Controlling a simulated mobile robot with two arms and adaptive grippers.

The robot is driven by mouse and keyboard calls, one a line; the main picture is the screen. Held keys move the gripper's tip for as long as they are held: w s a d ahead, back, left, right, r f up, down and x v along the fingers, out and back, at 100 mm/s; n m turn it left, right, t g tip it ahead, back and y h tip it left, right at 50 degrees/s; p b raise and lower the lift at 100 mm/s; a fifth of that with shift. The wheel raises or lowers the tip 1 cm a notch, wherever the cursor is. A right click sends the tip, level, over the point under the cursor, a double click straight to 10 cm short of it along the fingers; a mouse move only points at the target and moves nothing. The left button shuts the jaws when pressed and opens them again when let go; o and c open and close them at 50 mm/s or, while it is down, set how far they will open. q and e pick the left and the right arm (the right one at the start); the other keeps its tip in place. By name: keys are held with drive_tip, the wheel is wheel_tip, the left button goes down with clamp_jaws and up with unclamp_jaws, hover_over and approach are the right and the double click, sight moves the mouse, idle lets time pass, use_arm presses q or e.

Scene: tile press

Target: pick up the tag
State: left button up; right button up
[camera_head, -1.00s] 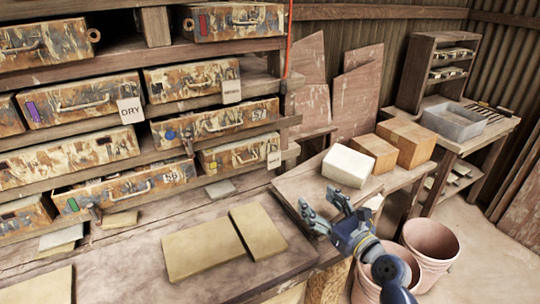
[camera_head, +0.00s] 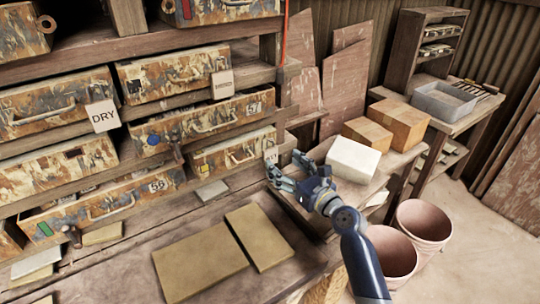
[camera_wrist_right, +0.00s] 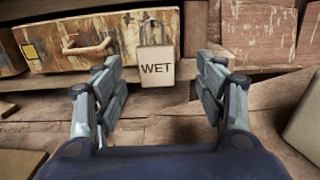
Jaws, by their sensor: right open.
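A small pale tag marked WET (camera_wrist_right: 157,72) hangs by a metal loop at the right end of a paint-worn drawer (camera_wrist_right: 75,37) in the right wrist view. In the head view the same tag (camera_head: 269,149) is small beside my right gripper (camera_head: 285,167). My right gripper is open and empty, its two fingers apart. In the wrist view the tag lies between the fingers, apart from both and seemingly a little beyond them. Two more tags hang on other drawers: one marked DRY (camera_head: 102,115) and one too small to read (camera_head: 222,84). My left gripper is out of view.
Tan slabs (camera_head: 200,262) lie on the wooden bench below the drawers. A white block (camera_head: 352,160) and wooden boxes (camera_head: 402,123) stand to the right of my gripper. Pink buckets (camera_head: 424,222) stand on the floor at the lower right. The shelf boards edge the drawers closely.

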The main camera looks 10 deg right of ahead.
sight(271, 154)
drive_tip(key=x, duration=0.4)
drive_tip(key=shift+w+a, duration=0.1)
drive_tip(key=shift+a, duration=0.25)
drive_tip(key=shift+w+a, duration=0.2)
drive_tip(key=shift+w, duration=0.3)
drive_tip(key=c, duration=1)
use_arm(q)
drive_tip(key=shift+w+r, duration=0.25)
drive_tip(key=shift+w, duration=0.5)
